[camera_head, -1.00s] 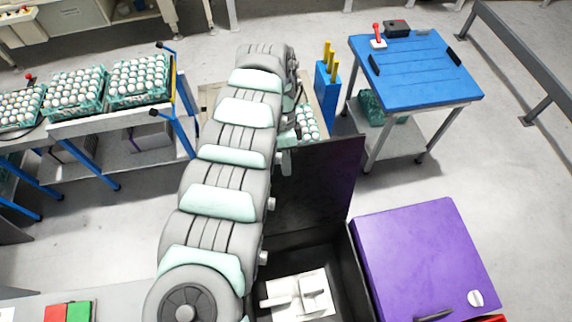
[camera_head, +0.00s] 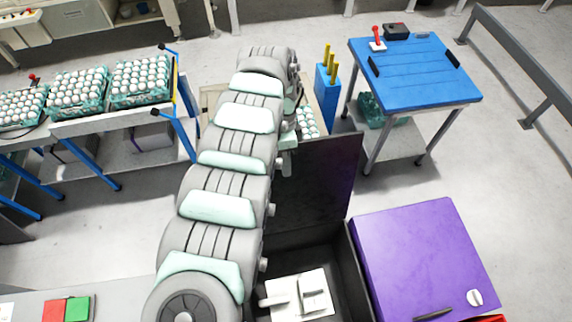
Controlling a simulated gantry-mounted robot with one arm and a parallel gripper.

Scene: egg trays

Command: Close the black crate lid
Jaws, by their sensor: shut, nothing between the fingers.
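The black crate (camera_head: 349,268) stands open at the bottom middle, partly hidden by my arm. Its black lid (camera_head: 318,185) stands upright at the crate's far side, with its left part hidden behind my arm. A white object (camera_head: 312,290) shows inside the crate. My arm reaches from the bottom up past the lid. The end of my gripper (camera_head: 290,140) shows only in small part beside the arm, near the lid's top edge. Its fingertips are hidden, and I cannot tell whether it touches the lid.
A purple-lidded crate (camera_head: 425,255) stands right of the black crate. A blue-topped table (camera_head: 415,75) is at the upper right, with a blue box (camera_head: 327,95) left of it. Egg trays (camera_head: 140,95) stand on a conveyor at left. Grey floor is free between.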

